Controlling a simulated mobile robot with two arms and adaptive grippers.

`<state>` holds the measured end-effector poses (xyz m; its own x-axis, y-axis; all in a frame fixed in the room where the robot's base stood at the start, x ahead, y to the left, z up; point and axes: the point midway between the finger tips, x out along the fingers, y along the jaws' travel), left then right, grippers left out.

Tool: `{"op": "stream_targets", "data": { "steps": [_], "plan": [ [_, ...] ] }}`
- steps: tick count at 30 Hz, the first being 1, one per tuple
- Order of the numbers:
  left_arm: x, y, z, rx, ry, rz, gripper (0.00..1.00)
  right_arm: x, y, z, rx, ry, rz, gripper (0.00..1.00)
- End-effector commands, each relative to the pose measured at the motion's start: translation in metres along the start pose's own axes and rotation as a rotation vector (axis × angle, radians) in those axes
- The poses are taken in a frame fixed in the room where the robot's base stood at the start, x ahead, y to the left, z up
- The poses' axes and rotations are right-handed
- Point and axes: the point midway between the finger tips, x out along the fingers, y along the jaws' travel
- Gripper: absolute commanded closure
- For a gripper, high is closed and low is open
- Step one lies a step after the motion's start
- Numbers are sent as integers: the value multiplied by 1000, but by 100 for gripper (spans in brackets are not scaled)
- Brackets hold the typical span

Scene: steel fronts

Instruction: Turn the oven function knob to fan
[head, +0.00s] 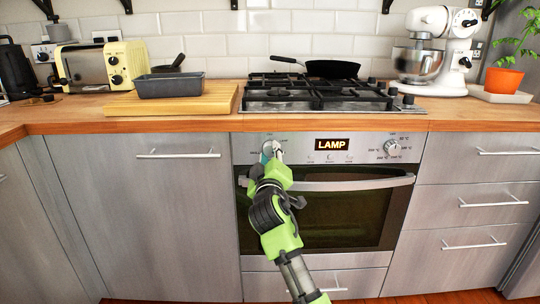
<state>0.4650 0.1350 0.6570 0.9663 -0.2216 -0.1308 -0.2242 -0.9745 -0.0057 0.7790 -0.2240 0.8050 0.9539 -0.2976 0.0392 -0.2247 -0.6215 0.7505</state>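The oven (340,215) has a steel front with a dark glass door and a curved handle. Its lit display (332,144) reads LAMP. My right gripper (272,150) is at the left end of the oven's control panel, over the place of the left knob. The knob itself is mostly hidden by the gripper, so its pointer cannot be made out. I cannot tell whether the fingers are shut on it. The right knob (392,147), with temperature marks around it, is clear of the gripper. My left gripper is not in view.
A gas hob (320,94) with a black pan (333,69) is above the oven. The oven door handle (365,184) sticks out just below the panel, close to my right arm. Steel drawers (470,205) are on the right, a cabinet door (150,210) on the left.

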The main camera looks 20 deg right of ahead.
Motion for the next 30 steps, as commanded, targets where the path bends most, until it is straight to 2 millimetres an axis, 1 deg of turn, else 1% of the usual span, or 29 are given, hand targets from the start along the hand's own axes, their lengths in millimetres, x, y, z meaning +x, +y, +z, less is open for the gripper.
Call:
{"op": "stream_targets", "data": {
  "steps": [1,2,12,16,20,30],
  "plan": [
    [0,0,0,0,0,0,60,0,-3,2,-1,-5,-5,62],
    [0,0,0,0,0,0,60,0,-3,2,-1,-5,-5,55],
    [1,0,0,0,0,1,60,-1,-1,1,-1,-1,-2,55],
    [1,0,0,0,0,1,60,-8,-1,0,0,0,-2,55],
    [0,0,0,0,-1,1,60,-26,-1,1,0,0,-2,55],
    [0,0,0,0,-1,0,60,-92,-2,1,1,-2,-4,55]
  ]
}}
